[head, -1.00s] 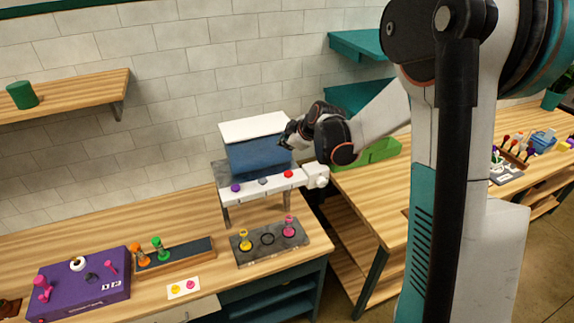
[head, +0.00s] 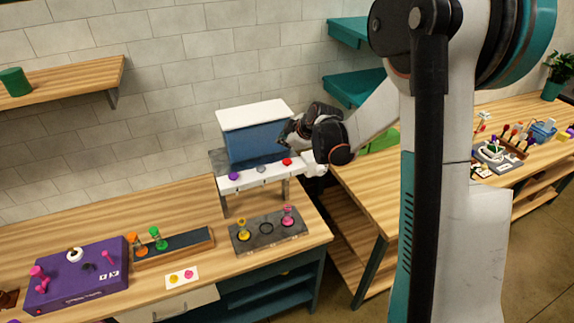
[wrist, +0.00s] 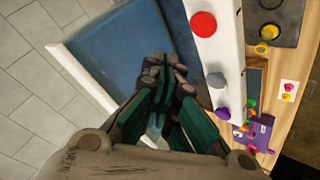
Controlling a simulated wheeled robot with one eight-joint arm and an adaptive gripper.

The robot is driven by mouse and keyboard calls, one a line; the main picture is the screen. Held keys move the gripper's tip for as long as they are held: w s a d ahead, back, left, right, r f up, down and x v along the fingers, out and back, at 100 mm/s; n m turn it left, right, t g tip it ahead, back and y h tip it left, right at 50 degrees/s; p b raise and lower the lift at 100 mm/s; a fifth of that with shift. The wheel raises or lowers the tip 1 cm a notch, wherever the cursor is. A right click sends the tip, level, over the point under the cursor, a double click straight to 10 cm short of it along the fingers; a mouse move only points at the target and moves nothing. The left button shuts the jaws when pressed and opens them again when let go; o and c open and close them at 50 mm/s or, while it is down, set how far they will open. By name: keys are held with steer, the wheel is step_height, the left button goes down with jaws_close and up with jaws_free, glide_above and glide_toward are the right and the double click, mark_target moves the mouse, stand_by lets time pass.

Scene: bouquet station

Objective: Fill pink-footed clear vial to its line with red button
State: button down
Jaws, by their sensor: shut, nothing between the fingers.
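The pink-footed clear vial (head: 288,216) stands upright at the right end of a dark slab, in front of and below the dispenser. Its fill level and line are too small to read. The red button (head: 287,161) is the rightmost of three on the dispenser's white ledge. It also shows large at the top of the wrist view (wrist: 203,25). My gripper (head: 284,139) is shut and empty, above and behind the red button, beside the blue tank. In the wrist view its dark fingers (wrist: 162,75) are together over the blue tank, apart from the button.
The dispenser has a blue tank (head: 255,144) with a white lid, plus grey (head: 261,169) and purple (head: 234,176) buttons. A yellow-footed vial (head: 243,230) stands at the slab's left. A rack with orange and green items and a purple box (head: 78,275) are farther left.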

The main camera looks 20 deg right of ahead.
mark_target(285, 162)
steer(key=shift+f+b, duration=1.5)
steer(key=shift+f, duration=0.75)
steer(key=shift+f, duration=0.1)
steer(key=shift+f+b, duration=0.3)
steer(key=shift+b, duration=0.3)
steer(key=shift+f+b, duration=0.55)
steer(key=shift+r, duration=0.15)
stand_by(0.4)
steer(key=shift+r+p, duration=0.45)
steer(key=shift+r, duration=0.4)
steer(key=shift+r, duration=0.1)
steer(key=shift+r+p, duration=1.3)
steer(key=shift+r, duration=1.15)
